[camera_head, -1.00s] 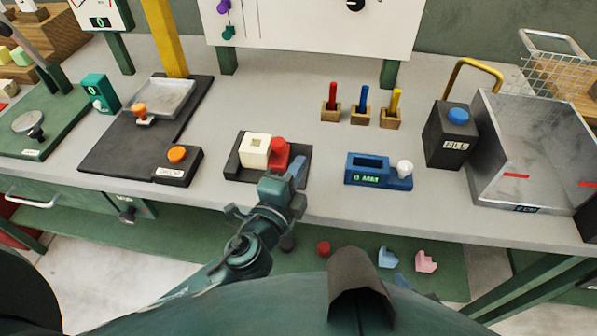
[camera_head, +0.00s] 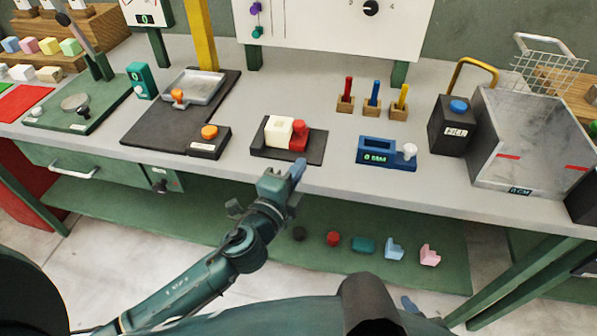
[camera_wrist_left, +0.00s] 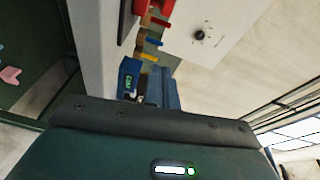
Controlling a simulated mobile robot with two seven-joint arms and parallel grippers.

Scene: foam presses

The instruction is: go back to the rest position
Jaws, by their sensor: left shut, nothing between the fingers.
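My left gripper (camera_head: 283,180) is in the head view, in front of the bench's front edge and below the black base with the cream block. Its fingers are together with nothing held. The cream block (camera_head: 279,130) and a red part (camera_head: 299,136) stand on the black base (camera_head: 314,151), apart from the gripper. My right gripper is not in view.
The grey bench (camera_head: 330,180) holds a press plate (camera_head: 194,87), a blue gauge (camera_head: 375,151), a black FILL box (camera_head: 453,125) and a metal bin (camera_head: 530,140). Several small pieces lie on the green lower shelf (camera_head: 320,265). Free floor lies before the bench.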

